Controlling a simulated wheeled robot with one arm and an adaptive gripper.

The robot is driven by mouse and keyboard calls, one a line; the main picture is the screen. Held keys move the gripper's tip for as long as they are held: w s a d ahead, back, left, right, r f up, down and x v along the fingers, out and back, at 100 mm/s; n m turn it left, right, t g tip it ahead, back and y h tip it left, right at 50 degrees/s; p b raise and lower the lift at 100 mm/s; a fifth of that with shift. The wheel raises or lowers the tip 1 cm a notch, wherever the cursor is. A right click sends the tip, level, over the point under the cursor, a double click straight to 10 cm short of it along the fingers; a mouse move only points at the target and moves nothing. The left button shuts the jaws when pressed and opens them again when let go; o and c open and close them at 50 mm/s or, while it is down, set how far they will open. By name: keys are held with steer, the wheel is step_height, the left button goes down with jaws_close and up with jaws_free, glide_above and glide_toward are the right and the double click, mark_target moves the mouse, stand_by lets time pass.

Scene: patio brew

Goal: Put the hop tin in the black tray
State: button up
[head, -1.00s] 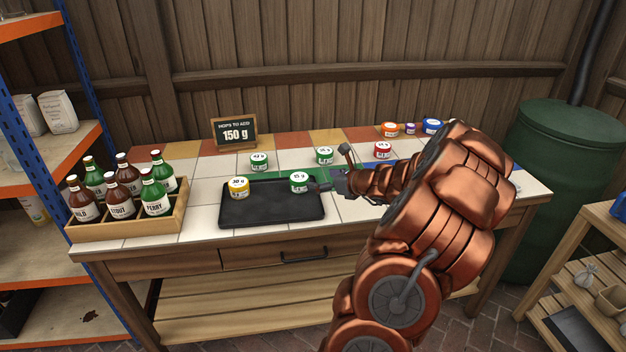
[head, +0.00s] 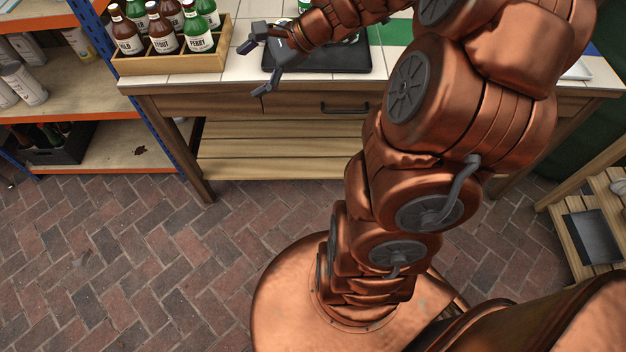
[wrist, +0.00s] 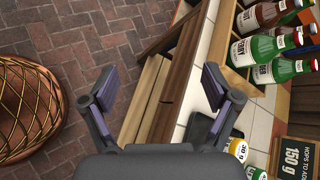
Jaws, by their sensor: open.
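The black tray (head: 335,66) lies on the tiled bench top, partly covered by my arm. Its corner also shows in the wrist view (wrist: 200,128). In the wrist view, a yellow-lidded tin (wrist: 240,148) marked 30 g is at the tray, and part of a green tin (wrist: 258,173) shows beyond it. My gripper (head: 255,68) is open and empty, left of the tray near the bench's front edge. Its spread fingers also show in the wrist view (wrist: 158,88). A green tin (head: 304,6) is cut off at the top of the head view. My arm hides most of the tray's contents.
A wooden crate of bottles (head: 175,62) stands left of my gripper. The sign (wrist: 295,155) reads 150 g. An orange and blue shelf (head: 90,100) is at the left.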

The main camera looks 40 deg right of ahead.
steer(key=s+a+f+n+g+h, duration=0.2)
steer(key=s+a+n+g, duration=0.4)
steer(key=s+a+n, duration=0.55)
steer(key=s+d+n+g+h, duration=0.1)
steer(key=s+d+n+h, duration=0.1)
steer(key=s, duration=0.7)
steer(key=s+d+n+g+h, duration=0.2)
steer(key=s+n+h, duration=0.2)
steer(key=s, duration=0.4)
steer(key=shift+s+d+f+n, duration=0.25)
steer(key=shift+s+f+n, duration=0.15)
steer(key=shift+n, duration=0.15)
steer(key=s+p+v, duration=0.2)
steer(key=p+v, duration=0.9)
steer(key=v, duration=0.1)
steer(key=shift+r+t+p, duration=0.3)
